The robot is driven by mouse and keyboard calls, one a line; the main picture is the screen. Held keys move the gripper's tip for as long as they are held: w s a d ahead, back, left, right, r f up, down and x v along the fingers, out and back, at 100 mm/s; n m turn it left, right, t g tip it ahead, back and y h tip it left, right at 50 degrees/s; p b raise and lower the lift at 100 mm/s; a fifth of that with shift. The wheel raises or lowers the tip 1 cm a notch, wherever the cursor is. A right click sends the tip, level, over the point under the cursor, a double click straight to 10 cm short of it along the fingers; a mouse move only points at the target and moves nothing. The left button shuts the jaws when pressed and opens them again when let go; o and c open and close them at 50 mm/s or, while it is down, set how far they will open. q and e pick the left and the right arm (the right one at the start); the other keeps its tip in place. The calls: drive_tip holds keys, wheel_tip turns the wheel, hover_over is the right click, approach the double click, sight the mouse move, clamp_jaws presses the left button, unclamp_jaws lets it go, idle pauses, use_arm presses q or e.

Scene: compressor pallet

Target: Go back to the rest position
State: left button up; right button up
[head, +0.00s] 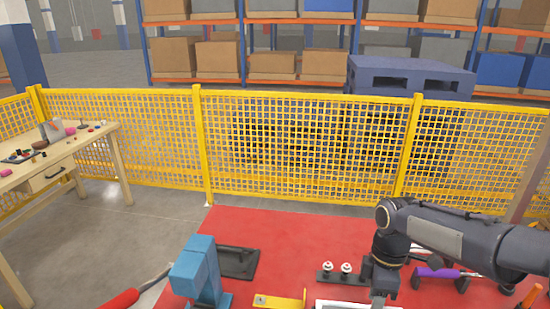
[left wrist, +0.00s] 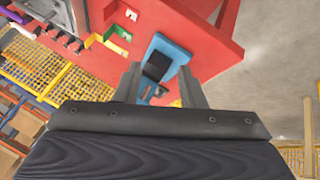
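My left gripper (left wrist: 160,82) shows only in the left wrist view. Its two grey fingers stand apart with a gap between them. A blue block-like fixture (left wrist: 164,55) with a dark part appears beyond the fingertips, and nothing is seen gripped. In the head view my left arm is not visible. My right arm comes in from the right, over the red work surface (head: 290,235). My right gripper (head: 379,300) points down at the bottom edge, mostly cut off and hidden by its wrist, so its opening cannot be told.
The blue fixture (head: 197,270) stands on the red surface near a black plate (head: 237,262), a yellow bracket (head: 280,302) and a black bar with two white knobs (head: 337,272). A purple-handled tool (head: 437,273) lies by my right arm. A yellow fence (head: 300,150) and wooden table (head: 60,165) stand beyond.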

drive_tip(key=s+a+r+m+t+y, duration=0.1)
drive_tip(key=s+a+m+t, duration=0.1)
drive_tip(key=s+m, duration=0.5)
drive_tip(key=s+a+r+m+t+y, duration=0.1)
drive_tip(key=s+a+r+m+t, duration=0.1)
drive_tip(key=s+m+t, duration=0.3)
drive_tip(key=s+m, duration=0.3)
drive_tip(key=s, duration=0.2)
drive_tip(key=shift+a+r+y, duration=0.2)
drive_tip(key=shift+y, duration=0.2)
